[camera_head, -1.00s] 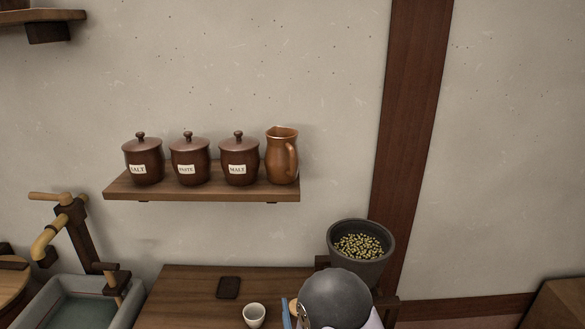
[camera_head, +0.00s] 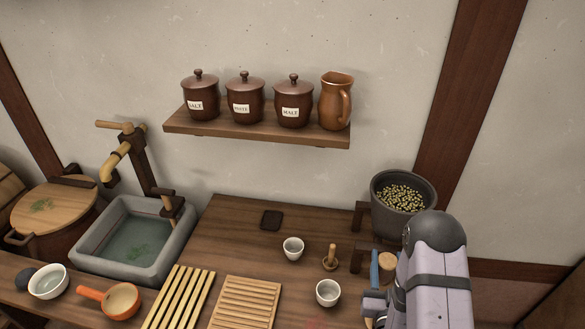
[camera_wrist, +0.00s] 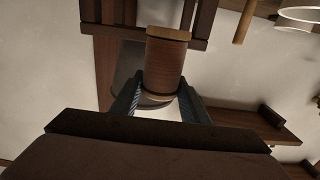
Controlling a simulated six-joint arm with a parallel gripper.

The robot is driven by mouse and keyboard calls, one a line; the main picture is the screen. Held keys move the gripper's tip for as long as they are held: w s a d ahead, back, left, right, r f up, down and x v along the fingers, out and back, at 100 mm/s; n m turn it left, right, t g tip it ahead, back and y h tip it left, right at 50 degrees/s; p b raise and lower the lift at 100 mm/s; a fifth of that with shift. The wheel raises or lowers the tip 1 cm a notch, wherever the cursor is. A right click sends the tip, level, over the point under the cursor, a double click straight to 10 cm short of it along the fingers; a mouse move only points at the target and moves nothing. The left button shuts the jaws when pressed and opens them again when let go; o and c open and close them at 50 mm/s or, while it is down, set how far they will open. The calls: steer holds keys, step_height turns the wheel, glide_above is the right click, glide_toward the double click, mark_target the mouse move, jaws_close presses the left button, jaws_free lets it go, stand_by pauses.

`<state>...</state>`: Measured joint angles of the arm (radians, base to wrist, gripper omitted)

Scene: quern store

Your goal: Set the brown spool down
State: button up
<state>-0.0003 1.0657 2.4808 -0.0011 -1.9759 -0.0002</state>
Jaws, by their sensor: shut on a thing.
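The brown spool (camera_wrist: 165,65) has a dark brown body and paler tan end rims. In the wrist view my gripper (camera_wrist: 158,100) is shut on it, one dark finger on each side. In the head view my gripper (camera_head: 375,286) is at the right end of the wooden counter (camera_head: 225,240), in front of the grey bowl of grain. A tan round end beside the blue fingers appears to be the spool (camera_head: 387,261); my arm hides most of it. I cannot tell whether it touches the counter.
Two white cups (camera_head: 328,292) (camera_head: 293,248), a small wooden peg stand (camera_head: 330,260) and slatted racks (camera_head: 246,302) stand near my gripper. The grain bowl (camera_head: 402,215) is behind it. A dark small slab (camera_head: 271,220) lies further back. Bare counter shows between them.

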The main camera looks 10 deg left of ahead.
steer(key=shift+a+f, duration=0.25)
steer(key=w+a+r+n+g+y+b, duration=0.25)
steer(key=a+r+n+y+b, duration=0.2)
steer(key=a, duration=0.65)
steer(key=w+a+r+n+g+y+b, duration=0.1)
steer(key=a+r+n+g+y+b, duration=0.4)
steer(key=a, duration=0.6)
steer(key=w+a+r+n+g+y+b, duration=0.1)
steer(key=w+a+n+y+b, duration=0.15)
steer(key=a+y, duration=0.65)
steer(key=a+f+n+g+h, duration=0.2)
steer(key=a+g, duration=0.2)
steer(key=a, duration=0.4)
step_height(320, 180, down, 15)
steer(key=shift+w+a+r+y, duration=0.15)
steer(key=shift+w+a+y, duration=0.05)
steer(key=shift+w+y, duration=0.15)
steer(key=shift+f, duration=0.4)
